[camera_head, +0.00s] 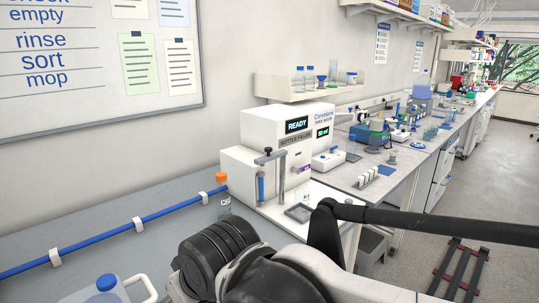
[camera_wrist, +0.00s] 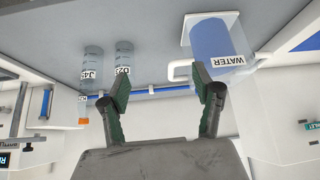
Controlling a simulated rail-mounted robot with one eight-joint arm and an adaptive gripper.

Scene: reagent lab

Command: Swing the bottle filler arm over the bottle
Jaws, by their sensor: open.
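The white bottle filler (camera_head: 250,135) reads READY and stands by the wall in the head view. Its grey filler arm (camera_head: 268,157) is a short bar on a thin post at the machine's front. A clear bottle with an orange cap (camera_head: 221,178) stands left of the machine, apart from the arm. The wrist view shows two clear labelled bottles (camera_wrist: 93,64) (camera_wrist: 124,60); I cannot tell which is the task's bottle. My gripper (camera_wrist: 160,75) has its dark green fingers spread, with nothing between them. Its fingers do not show in the head view.
A jug labelled WATER (camera_wrist: 212,42) is near the right finger in the wrist view. A blue pipe (camera_head: 100,236) runs along the left bench. Other lab gear (camera_head: 375,133) fills the bench behind.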

